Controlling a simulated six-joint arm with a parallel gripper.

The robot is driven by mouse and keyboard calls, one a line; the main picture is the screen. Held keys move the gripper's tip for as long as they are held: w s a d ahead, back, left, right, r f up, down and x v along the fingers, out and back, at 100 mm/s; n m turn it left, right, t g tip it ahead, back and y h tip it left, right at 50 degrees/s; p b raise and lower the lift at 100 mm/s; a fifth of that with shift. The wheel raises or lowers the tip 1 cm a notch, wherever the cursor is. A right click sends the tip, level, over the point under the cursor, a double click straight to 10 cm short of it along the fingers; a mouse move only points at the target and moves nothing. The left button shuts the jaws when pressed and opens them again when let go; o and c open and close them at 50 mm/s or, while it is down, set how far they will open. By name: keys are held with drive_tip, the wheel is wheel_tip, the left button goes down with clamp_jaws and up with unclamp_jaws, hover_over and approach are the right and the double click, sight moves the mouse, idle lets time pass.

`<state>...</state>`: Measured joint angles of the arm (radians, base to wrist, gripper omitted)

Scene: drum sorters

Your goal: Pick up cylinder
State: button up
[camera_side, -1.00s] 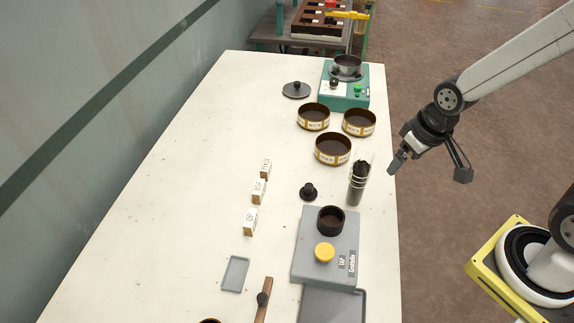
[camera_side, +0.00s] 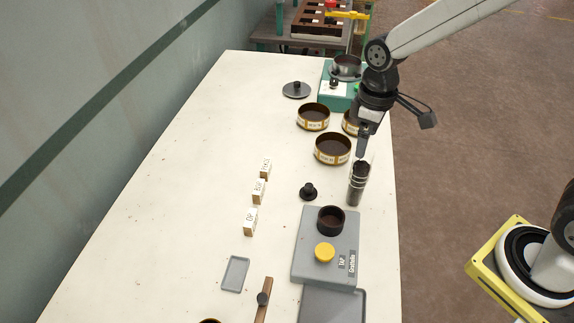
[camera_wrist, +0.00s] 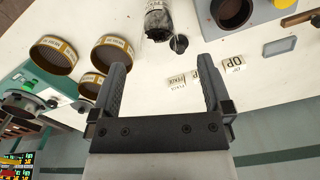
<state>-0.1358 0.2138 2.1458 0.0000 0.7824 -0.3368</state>
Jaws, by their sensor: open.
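The cylinder (camera_side: 358,184) is a clear upright tube with dark contents and pale bands, standing near the right edge of the white table. It also shows at the top of the wrist view (camera_wrist: 158,22), ahead of the fingers. My gripper (camera_side: 362,152) is just above and slightly behind the cylinder's top in the side view. In the wrist view its two fingers (camera_wrist: 160,78) are spread apart with nothing between them. Whether a finger touches the cylinder's rim cannot be told.
Several round dark-bottomed sieves (camera_side: 332,149) stand left of and behind the cylinder. A grey device with a black cup (camera_side: 331,220) and a yellow button (camera_side: 325,252) is in front. A black knob (camera_side: 308,191) and small labelled blocks (camera_side: 259,191) lie left. The table's left side is clear.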

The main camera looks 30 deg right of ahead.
sight(362, 163)
drive_tip(key=shift+f, duration=1.3)
drive_tip(key=shift+f, duration=0.15)
drive_tip(key=shift+d+f, duration=0.1)
drive_tip(key=shift+f, duration=2.35)
clamp_jaws()
